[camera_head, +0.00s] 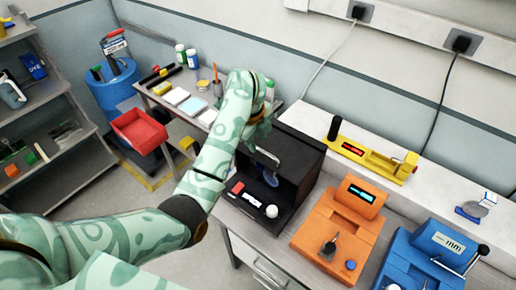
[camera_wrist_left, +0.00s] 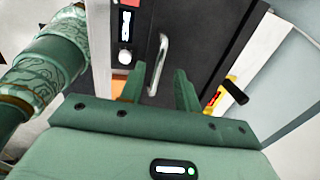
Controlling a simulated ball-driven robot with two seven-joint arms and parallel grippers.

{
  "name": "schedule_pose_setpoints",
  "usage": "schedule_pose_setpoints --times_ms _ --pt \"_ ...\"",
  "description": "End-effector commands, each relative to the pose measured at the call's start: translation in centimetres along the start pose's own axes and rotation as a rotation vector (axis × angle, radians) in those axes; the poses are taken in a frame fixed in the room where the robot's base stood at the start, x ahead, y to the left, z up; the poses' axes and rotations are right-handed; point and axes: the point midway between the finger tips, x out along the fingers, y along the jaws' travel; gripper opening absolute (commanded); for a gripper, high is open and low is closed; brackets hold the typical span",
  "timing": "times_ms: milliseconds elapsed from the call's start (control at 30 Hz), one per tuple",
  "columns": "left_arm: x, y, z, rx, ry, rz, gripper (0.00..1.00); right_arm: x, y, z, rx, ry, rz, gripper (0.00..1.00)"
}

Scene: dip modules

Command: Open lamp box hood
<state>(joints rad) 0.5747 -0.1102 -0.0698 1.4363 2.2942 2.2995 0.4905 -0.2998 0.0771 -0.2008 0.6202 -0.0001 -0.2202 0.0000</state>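The lamp box (camera_head: 300,150) is a black box on the bench with a dark hood. Its low front panel carries a red patch, a white label and a white knob (camera_head: 271,211). A silver bar handle (camera_head: 267,158) is on the hood, which appears to be down. In the left wrist view the handle (camera_wrist_left: 160,62) stands between the fingers of my left gripper (camera_wrist_left: 158,88), which are apart with gaps on both sides. In the head view my left gripper (camera_head: 258,132) is at the box's upper left, partly hidden by its arm. My right gripper is not in view.
An orange device (camera_head: 335,228) and a blue device (camera_head: 425,262) stand to the right of the box. A yellow device (camera_head: 372,158) is behind them. A side table with bottles and a red bin (camera_head: 138,130) lies to the left.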

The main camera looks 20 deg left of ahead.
Motion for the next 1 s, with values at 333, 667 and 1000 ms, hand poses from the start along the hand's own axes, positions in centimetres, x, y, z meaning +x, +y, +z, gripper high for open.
schedule_pose_setpoints --times_ms 333,667,1000 --pt "2.8 0.0 0.0 0.001 -0.001 0.000 0.33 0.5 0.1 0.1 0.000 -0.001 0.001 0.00" --pt "2.7 0.0 0.0 0.001 -0.001 0.000 0.00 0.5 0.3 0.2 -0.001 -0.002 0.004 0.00" --pt "2.2 0.0 0.5 0.000 -0.001 0.023 0.00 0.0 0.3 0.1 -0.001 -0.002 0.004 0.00"
